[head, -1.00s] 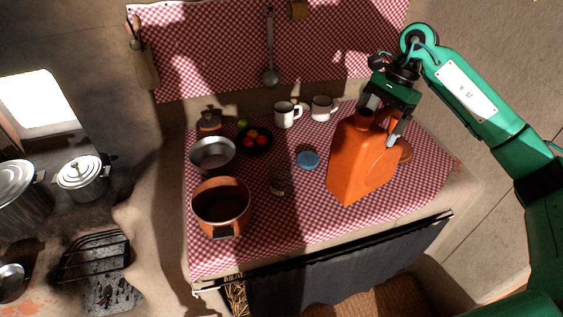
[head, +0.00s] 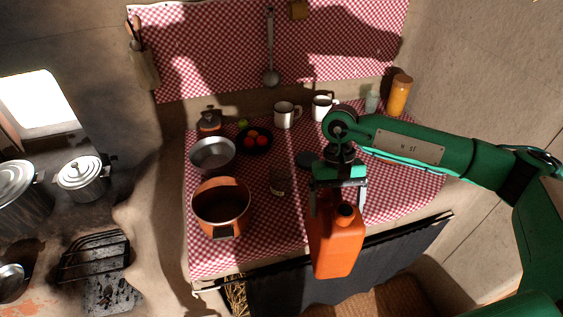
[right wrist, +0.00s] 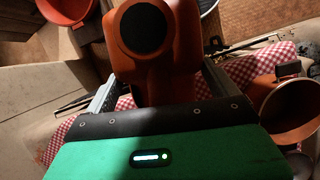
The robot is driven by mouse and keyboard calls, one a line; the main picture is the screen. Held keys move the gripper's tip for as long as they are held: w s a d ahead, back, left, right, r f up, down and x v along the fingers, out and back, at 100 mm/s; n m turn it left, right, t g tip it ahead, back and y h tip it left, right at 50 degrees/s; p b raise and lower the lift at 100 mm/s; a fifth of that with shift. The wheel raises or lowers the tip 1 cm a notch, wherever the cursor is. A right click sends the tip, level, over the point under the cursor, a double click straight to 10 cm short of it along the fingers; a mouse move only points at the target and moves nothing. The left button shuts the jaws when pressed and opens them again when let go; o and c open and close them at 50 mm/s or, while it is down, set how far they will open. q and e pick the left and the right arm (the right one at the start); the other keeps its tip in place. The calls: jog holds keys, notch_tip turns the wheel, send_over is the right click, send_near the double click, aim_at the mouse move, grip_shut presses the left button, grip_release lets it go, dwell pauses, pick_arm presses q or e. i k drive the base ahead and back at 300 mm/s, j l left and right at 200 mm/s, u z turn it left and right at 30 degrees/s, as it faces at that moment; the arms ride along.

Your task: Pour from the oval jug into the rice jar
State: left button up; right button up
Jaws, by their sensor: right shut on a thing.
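The orange oval jug (head: 335,248) hangs in front of the table's front edge, its dark round mouth facing up. My right gripper (head: 338,203) is shut on the jug's upper part, one finger on each side. In the right wrist view the jug (right wrist: 178,70) sits between the fingers (right wrist: 160,85), its round mouth facing the camera. A small see-through jar (head: 278,187) with a pale label, probably the rice jar, stands on the checked cloth to the left of the jug; its contents cannot be made out. My left gripper is not in view.
An orange pot (head: 222,218) stands left of the small jar. Behind are a metal bowl (head: 212,153), a dark plate with red fruit (head: 254,140) and two white mugs (head: 285,115). A blue disc (head: 307,159) lies beside my wrist. An orange canister (head: 398,96) stands back right.

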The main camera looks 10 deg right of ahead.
aim_at(281, 175)
jog(key=k+j+z, duration=0.3)
jog(key=k+j, duration=0.15)
jog(key=j, duration=0.2)
jog(key=k+j+z, duration=0.3)
jog(key=k+j, duration=0.2)
jog(key=j, duration=0.1)
